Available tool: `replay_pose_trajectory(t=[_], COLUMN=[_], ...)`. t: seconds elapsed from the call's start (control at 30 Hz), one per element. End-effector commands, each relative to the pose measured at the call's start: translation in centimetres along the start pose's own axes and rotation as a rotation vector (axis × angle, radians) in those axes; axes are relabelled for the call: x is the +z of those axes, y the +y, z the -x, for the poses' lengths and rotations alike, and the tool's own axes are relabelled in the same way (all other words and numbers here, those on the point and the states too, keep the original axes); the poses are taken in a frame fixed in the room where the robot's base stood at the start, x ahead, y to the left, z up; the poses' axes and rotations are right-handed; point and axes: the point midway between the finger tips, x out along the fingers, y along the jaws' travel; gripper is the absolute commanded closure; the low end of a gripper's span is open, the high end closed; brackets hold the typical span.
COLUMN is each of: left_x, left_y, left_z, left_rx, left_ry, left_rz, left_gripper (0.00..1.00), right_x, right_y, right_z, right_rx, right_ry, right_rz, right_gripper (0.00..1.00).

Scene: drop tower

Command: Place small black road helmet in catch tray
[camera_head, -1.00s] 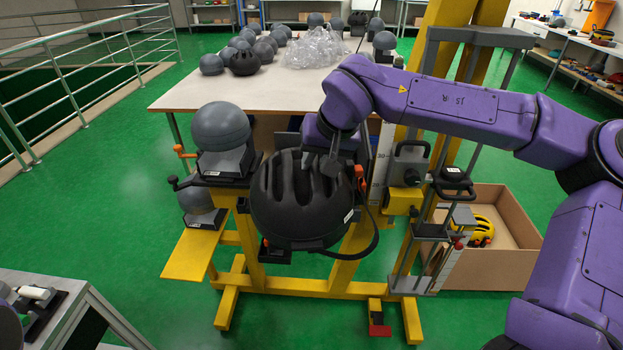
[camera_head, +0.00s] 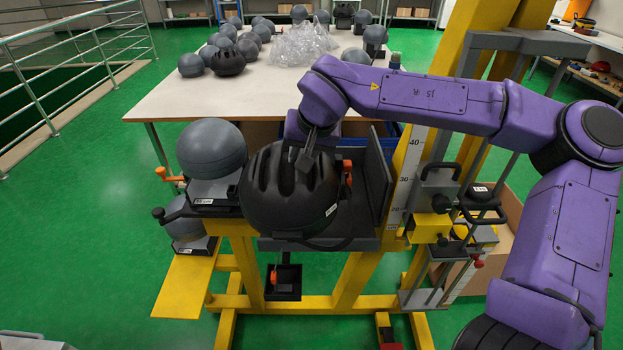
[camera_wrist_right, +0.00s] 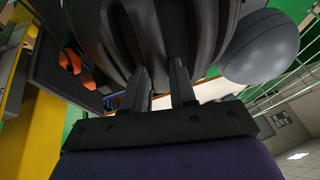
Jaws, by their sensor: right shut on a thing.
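The black road helmet (camera_head: 285,205) is held by my right gripper (camera_head: 307,158), whose fingers are shut on its upper side. In the right wrist view the fingers (camera_wrist_right: 160,88) reach the helmet's ribbed dark shell (camera_wrist_right: 150,35), which fills the top middle. The helmet is over the dark tray (camera_head: 372,240) on the yellow stand, in front of its upright dark side plate (camera_head: 378,170). The tray's front edge shows just below the helmet. I cannot tell whether the helmet touches the tray floor. The left gripper is not in view.
A grey headform (camera_head: 211,150) sits close to the left of the helmet. A yellow post with a scale (camera_head: 408,178) and a clamp carriage (camera_head: 438,190) stand on the right. Behind, a table (camera_head: 170,105) bears several headforms and clear plastic wrap.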

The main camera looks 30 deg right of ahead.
Motion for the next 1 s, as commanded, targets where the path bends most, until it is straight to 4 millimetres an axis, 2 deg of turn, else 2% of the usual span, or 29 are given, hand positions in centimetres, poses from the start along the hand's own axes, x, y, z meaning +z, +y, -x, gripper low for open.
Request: replay_pose_trajectory(t=[0.27,0.33,0.5,0.6,0.8,0.9,1.0], left_x=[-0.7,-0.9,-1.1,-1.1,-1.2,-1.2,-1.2], left_y=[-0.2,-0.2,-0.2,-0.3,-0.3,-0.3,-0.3], left_z=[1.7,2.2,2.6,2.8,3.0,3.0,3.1], left_rx=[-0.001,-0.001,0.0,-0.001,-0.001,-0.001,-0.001], left_ry=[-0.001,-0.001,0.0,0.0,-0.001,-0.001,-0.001], left_rz=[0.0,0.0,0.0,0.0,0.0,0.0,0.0], left_gripper=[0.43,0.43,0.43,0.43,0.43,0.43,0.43], right_x=[-4.7,-6.0,-7.1,-7.5,-7.9,-7.0,-6.6], right_y=[3.4,3.9,5.2,5.6,6.3,6.7,6.9], right_z=[-3.9,-5.3,-9.7,-11.1,-12.7,-14.4,-15.3], right_rx=[0.011,0.012,0.01,0.008,0.008,0.009,0.006], right_ry=[0.004,0.003,0.003,0.004,0.004,0.002,0.005], right_rz=[-0.026,-0.026,-0.019,-0.018,-0.02,-0.019,-0.019], right_gripper=[1.0,1.0,1.0,1.0,1.0,1.0,1.0])
